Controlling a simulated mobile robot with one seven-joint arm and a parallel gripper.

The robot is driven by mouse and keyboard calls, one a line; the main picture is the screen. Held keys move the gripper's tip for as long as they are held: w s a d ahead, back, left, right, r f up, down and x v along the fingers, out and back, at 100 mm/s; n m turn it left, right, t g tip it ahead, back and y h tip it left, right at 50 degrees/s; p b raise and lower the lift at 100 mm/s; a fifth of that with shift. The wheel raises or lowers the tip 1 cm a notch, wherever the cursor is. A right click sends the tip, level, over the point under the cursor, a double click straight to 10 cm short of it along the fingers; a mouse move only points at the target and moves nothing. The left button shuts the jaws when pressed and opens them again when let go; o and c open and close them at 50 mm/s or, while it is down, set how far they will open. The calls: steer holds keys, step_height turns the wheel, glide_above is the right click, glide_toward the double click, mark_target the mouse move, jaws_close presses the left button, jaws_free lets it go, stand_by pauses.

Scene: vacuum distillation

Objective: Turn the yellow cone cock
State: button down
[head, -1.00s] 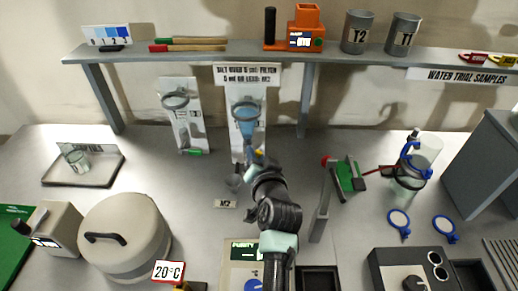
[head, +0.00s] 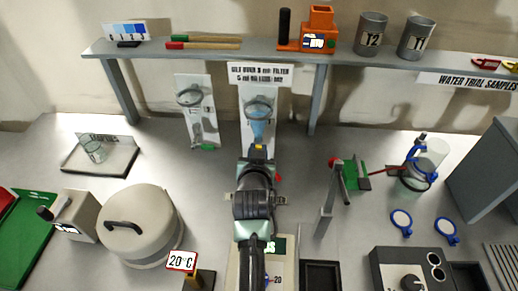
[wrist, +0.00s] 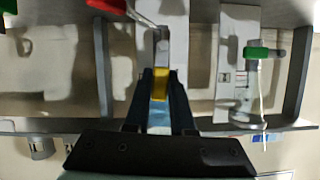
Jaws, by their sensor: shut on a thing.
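The yellow cone cock (head: 258,147) sits below the blue-filled glass cone (head: 258,128) on the middle white panel (head: 243,105). In the wrist view the yellow cock (wrist: 159,84) lies between the two dark fingers of my gripper (wrist: 160,86). My gripper (head: 258,154) is shut on it, with the fingers on either side. My wrist and arm hide the lower panel and the bench beneath it in the head view.
A second panel stands to the left, with a glass cone (head: 190,96) and a green cock (head: 207,147); the green cock also shows in the wrist view (wrist: 256,52). A shelf (head: 205,56) runs above.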

steer(key=c, duration=1)
jaws_free()
steer(key=shift+c, duration=0.2)
steer(key=shift+s, duration=0.1)
steer(key=v, duration=1.2)
steer(key=shift+s+r+b, duration=0.2)
steer(key=shift+s+b, duration=0.15)
